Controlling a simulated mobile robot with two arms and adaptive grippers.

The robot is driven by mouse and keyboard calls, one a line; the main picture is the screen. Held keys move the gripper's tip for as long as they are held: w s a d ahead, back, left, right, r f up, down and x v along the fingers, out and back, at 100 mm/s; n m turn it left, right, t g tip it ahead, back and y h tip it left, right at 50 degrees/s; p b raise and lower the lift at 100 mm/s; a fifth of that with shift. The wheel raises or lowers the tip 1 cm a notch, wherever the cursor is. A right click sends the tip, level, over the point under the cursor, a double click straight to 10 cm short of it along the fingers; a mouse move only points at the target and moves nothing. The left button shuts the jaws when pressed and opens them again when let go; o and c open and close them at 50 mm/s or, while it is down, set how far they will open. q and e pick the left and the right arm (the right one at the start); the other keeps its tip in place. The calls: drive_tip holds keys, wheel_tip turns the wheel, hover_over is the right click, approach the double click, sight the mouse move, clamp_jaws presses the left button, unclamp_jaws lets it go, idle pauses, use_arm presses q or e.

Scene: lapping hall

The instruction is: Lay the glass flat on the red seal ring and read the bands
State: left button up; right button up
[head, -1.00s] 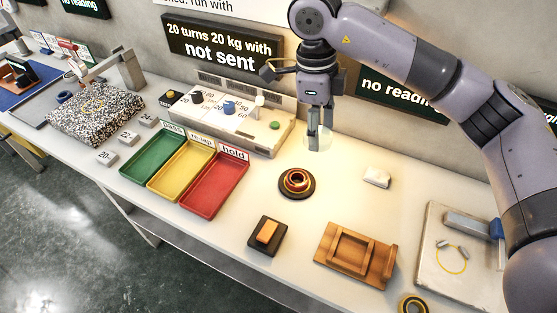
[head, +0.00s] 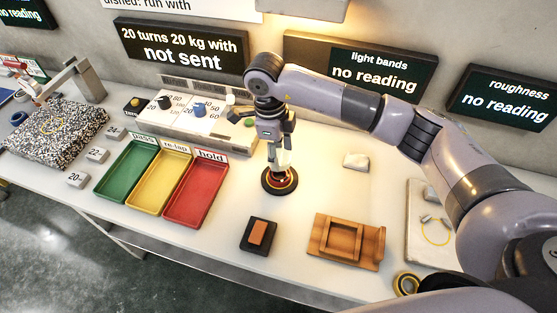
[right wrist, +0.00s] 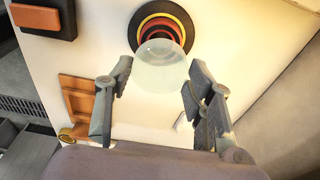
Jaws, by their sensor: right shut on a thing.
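The red seal ring (head: 281,183) sits in a round dark holder with a yellow band on the bench. It also shows at the top of the right wrist view (right wrist: 165,33). My right gripper (head: 281,160) is just above the ring and hides part of it. It is shut on the glass, a clear round disc (right wrist: 160,66) between the fingertips. In the right wrist view the glass overlaps the near edge of the ring holder; I cannot tell whether they touch. The light bands sign (head: 372,72) reads "no reading". My left gripper is not in view.
Green (head: 124,192), yellow (head: 152,205) and red (head: 180,217) trays stand left of the ring. A dark block with an orange top (head: 258,234), a wooden fixture (head: 345,241) and a white block (head: 356,160) lie around it. A control box stands behind the trays.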

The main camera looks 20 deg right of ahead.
drive_tip(key=shift+f, duration=0.6)
wheel_tip(320, 180, down, 3)
drive_tip(key=shift+f+p, duration=0.2)
drive_tip(key=shift+p, duration=0.2)
drive_tip(key=shift+f, duration=0.25)
drive_tip(key=o, duration=1.6)
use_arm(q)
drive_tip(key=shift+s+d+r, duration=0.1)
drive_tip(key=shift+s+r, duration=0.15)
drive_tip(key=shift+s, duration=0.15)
